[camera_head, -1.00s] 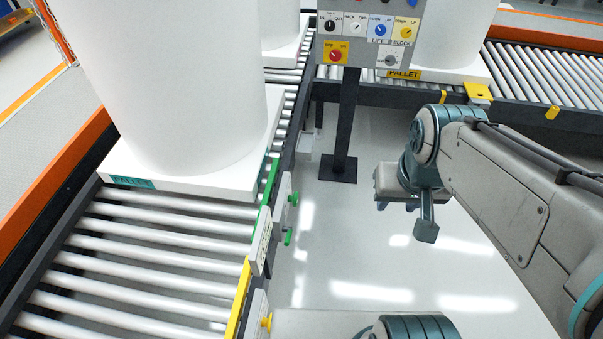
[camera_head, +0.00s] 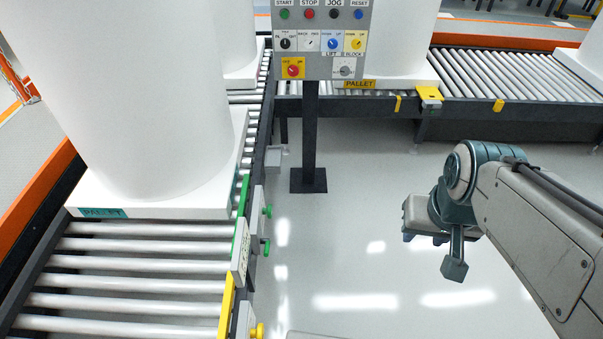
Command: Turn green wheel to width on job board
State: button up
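Two small green parts stick out from the right side of the near conveyor: an upper green knob (camera_head: 267,211) and a lower green handle (camera_head: 266,246). Which one is the green wheel I cannot tell for sure. No job board with a readable width shows. My gripper (camera_head: 422,238) hangs over the open floor, well right of the green parts and apart from them. Its fingers are mostly hidden, so its opening is unclear.
A control panel (camera_head: 322,55) stands on a dark post ahead. A white cylinder on a pallet (camera_head: 160,205) sits on the near rollers (camera_head: 140,270). A yellow rail (camera_head: 226,310) and yellow knob (camera_head: 257,331) are nearer. The floor (camera_head: 350,250) between conveyor and arm is clear.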

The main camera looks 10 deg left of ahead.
aim_at(269, 211)
jog(key=z, duration=0.05)
jog(key=i, duration=0.65)
jog(key=u, duration=2.6)
jog(key=k, duration=1.25)
jog(key=z, duration=0.2)
jog(key=i, duration=1)
jog(key=z, duration=0.05)
